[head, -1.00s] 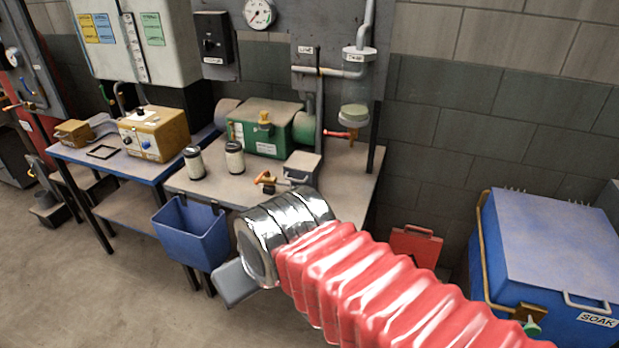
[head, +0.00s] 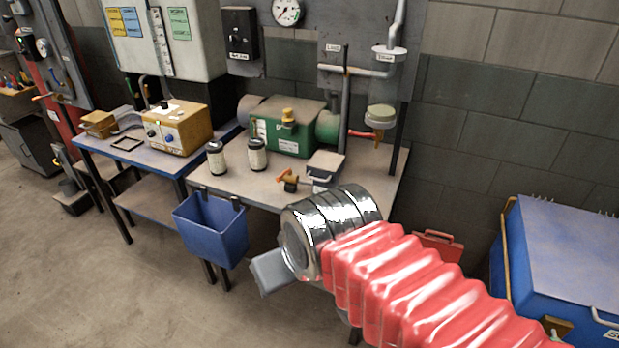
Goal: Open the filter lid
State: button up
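A small grey box with a flat lid and a front handle (head: 325,165) stands on the workbench and looks closed; I cannot tell for certain that this is the filter. An orange valve handle (head: 288,180) sits at its left. A green housing (head: 287,130) with a yellow knob on top stands behind it. Two dark-capped pale canisters (head: 216,158) (head: 257,155) stand upright to the left. My gripper (head: 270,272) shows as a grey tip beyond my silver wrist, in front of the bench and apart from these things. Its fingers cannot be made out separately.
A blue bin (head: 212,232) hangs at the bench's front edge (head: 245,203). A tan box (head: 178,127) stands on the blue table at left. A red case (head: 437,246) and a blue chest (head: 570,250) stand at right. Floor at lower left is clear.

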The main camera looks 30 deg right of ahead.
aim_at(324, 166)
jog(key=u, duration=0.05)
jog(key=i, duration=0.95)
jog(key=z, duration=0.05)
